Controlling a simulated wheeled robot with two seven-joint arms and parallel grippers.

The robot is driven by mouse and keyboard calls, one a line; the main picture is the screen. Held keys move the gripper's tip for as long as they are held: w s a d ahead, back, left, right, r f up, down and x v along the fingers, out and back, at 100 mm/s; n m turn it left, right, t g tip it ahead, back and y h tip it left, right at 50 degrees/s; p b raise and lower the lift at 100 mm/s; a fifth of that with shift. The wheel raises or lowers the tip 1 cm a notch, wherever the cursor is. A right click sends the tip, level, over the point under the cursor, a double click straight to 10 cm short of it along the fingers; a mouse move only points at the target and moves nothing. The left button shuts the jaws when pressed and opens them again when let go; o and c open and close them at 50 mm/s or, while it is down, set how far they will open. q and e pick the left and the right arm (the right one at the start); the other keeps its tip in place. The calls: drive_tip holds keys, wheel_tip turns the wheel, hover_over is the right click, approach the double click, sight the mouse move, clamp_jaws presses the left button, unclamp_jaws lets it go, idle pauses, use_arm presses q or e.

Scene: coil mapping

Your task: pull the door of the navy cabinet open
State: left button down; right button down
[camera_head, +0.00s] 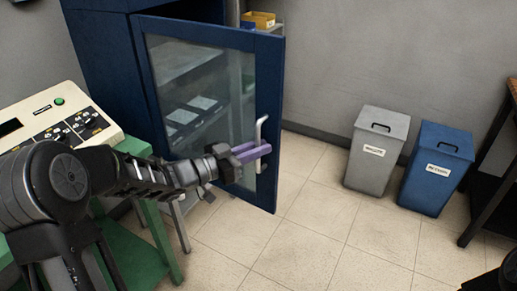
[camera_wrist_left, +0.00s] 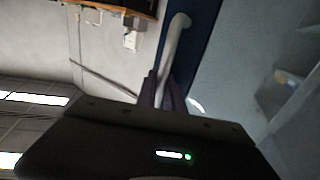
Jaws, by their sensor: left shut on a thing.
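The navy cabinet (camera_head: 105,60) stands at the back left. A pale vertical bar handle (camera_head: 260,130) is on the door's free edge. My left gripper (camera_head: 254,152), with purple fingers, is shut on the handle. In the left wrist view the handle (camera_wrist_left: 174,45) runs down between the fingers (camera_wrist_left: 165,92). My right gripper is not in view.
A green table (camera_head: 125,255) with a control panel (camera_head: 55,120) stands at the left. A grey bin (camera_head: 376,150) and a blue bin (camera_head: 436,170) stand by the wall. The tiled floor (camera_head: 300,245) before the door is clear.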

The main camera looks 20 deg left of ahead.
use_arm(q)
drive_tip(key=shift+a+r, duration=0.1)
drive_tip(key=c, duration=1.7)
unclamp_jaws()
drive_tip(key=v, duration=0.7)
drive_tip(key=shift+s+a+b, duration=0.25)
drive_tip(key=shift+s+b, duration=0.05)
drive_tip(key=shift+s, duration=0.05)
